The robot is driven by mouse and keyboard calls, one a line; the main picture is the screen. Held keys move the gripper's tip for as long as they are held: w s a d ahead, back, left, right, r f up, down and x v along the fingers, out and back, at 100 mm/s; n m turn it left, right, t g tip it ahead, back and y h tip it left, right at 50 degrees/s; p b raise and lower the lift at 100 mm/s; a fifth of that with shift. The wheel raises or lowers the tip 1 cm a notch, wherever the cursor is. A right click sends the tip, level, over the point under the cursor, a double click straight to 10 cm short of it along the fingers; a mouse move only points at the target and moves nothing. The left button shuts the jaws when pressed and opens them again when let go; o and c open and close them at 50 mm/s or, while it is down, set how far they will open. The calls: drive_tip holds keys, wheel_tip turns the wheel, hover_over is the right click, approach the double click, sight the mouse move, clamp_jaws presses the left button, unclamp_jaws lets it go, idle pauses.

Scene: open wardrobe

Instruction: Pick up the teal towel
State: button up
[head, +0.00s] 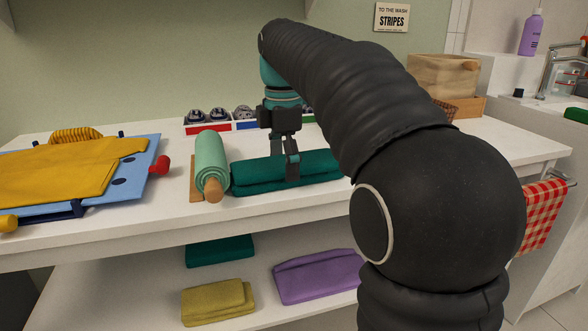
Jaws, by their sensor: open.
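The teal towel (250,175) is a dark teal folded bundle lying flat on the white tabletop, in the middle of the head view. Its right end passes behind my arm. My gripper (291,180) points down at the towel, with its fingers in front of or over the towel's middle. The jaws are open. I cannot tell from this view whether the fingertips touch the cloth. Another dark teal folded cloth (220,251) lies on the lower shelf.
A blue board with yellow cloth (75,172) lies farther left. Bins with rolled items (220,120) are behind. A purple cloth (316,277) and an olive cloth (218,301) lie on the lower shelf.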

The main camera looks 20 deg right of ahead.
drive_tip(key=shift+f+b, duration=0.3)
drive_tip(key=shift+f, duration=0.35)
idle(0.4)
drive_tip(key=c, duration=0.6)
drive_tip(key=shift+o, duration=0.5)
drive_tip(key=shift+c, duration=0.4)
wheel_tip(320, 180, up, 5)
drive_tip(key=p, duration=0.5)
drive_tip(key=shift+c, duration=0.3)
drive_tip(key=shift+r, duration=1)
